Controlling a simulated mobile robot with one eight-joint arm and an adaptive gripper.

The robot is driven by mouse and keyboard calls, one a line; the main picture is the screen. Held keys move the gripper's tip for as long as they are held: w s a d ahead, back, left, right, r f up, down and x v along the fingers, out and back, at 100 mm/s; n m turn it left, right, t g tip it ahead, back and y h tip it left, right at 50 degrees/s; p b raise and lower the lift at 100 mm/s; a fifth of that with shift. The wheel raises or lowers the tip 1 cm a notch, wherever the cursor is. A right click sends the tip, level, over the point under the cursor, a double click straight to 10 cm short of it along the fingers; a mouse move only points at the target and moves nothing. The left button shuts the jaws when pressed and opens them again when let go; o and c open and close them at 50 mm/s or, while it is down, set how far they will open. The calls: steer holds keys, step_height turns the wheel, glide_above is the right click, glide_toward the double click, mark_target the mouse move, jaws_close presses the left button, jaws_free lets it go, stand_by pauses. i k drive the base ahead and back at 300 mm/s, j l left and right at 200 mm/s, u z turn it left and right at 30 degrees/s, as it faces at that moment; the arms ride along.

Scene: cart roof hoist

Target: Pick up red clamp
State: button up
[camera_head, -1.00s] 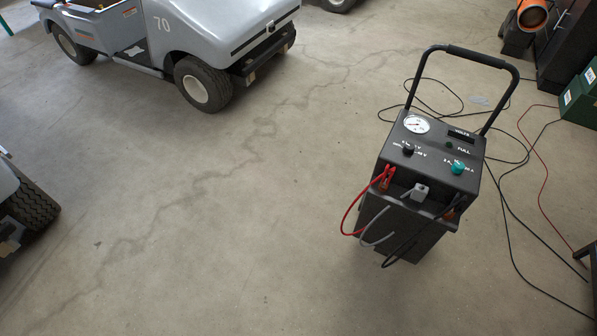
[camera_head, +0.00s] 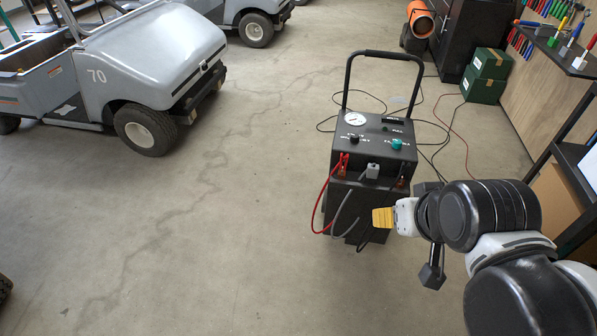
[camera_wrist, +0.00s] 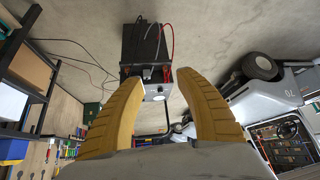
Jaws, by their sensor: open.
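The red clamp (camera_head: 343,160) hangs on the front left edge of the black charger cart (camera_head: 372,155), with a red cable looping down from it. A black clamp with a copper-toned part (camera_head: 402,183) sits at the front right edge. A grey plug (camera_head: 372,171) stands between them. My gripper (camera_head: 383,218), with yellow fingers, is in front of the charger, below and right of the red clamp. In the wrist view, my gripper (camera_wrist: 157,90) is open and empty. The charger (camera_wrist: 143,50) appears upside down beyond the fingertips, with the red clamp (camera_wrist: 166,74) near the right finger.
A grey cart numbered 70 (camera_head: 110,75) stands at the left. Green boxes (camera_head: 485,80) and an orange heater (camera_head: 420,20) are behind the charger. A dark shelf (camera_head: 575,165) stands at the right. Cables (camera_head: 440,135) lie on the floor. The floor left of the charger is clear.

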mark_target(341, 169)
steer(key=i+l+u, duration=0.1)
steer(key=i, duration=0.4)
steer(key=i+l, duration=0.25)
steer(key=i, duration=0.2)
steer(key=j+u, duration=0.05)
